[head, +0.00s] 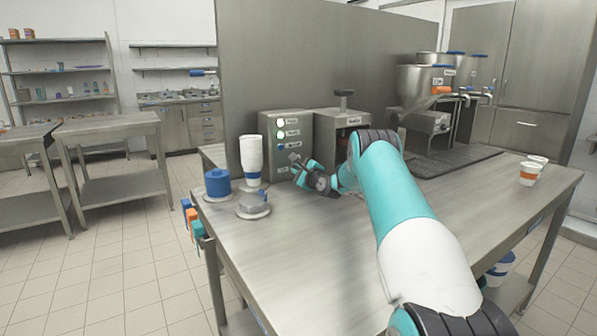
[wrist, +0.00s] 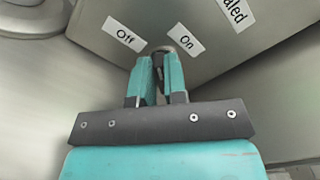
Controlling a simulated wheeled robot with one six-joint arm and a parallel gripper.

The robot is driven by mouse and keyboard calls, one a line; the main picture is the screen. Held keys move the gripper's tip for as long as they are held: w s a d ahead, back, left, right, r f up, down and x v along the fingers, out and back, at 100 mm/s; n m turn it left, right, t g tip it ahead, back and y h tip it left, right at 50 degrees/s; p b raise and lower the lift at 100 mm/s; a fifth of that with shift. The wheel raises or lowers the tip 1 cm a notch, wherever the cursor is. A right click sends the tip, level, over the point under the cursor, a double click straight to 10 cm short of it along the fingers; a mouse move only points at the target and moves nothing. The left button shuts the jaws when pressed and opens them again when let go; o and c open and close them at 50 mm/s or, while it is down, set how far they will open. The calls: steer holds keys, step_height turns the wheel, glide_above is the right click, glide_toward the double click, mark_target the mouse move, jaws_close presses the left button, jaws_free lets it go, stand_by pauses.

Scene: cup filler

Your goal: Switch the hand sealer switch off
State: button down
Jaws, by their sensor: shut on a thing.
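The hand sealer (head: 341,122) is a grey metal box with a plunger-like top, standing on the steel table behind my gripper. In the wrist view, its panel carries an "Off" label (wrist: 125,35) on the left and an "On" label (wrist: 186,40) on the right. A small grey switch (wrist: 162,48) sits between the labels, mostly hidden by my fingers. My gripper (wrist: 160,62) is shut on this switch, its teal fingers close together at the panel. Which way the switch leans cannot be told. In the head view my gripper (head: 300,165) is low before the boxes.
Cups (head: 529,173) stand far right. The table's front (head: 300,260) is clear.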

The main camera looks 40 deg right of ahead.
steer(key=c, duration=1.2)
jaws_free()
steer(key=shift+o, duration=0.2)
steer(key=shift+s, duration=0.1)
steer(key=b+v, duration=0.2)
steer(key=v, duration=1.4)
steer(key=shift+a, duration=0.15)
steer(key=shift+s+a, duration=0.15)
steer(key=shift+s, duration=0.35)
steer(key=shift+r, duration=0.1)
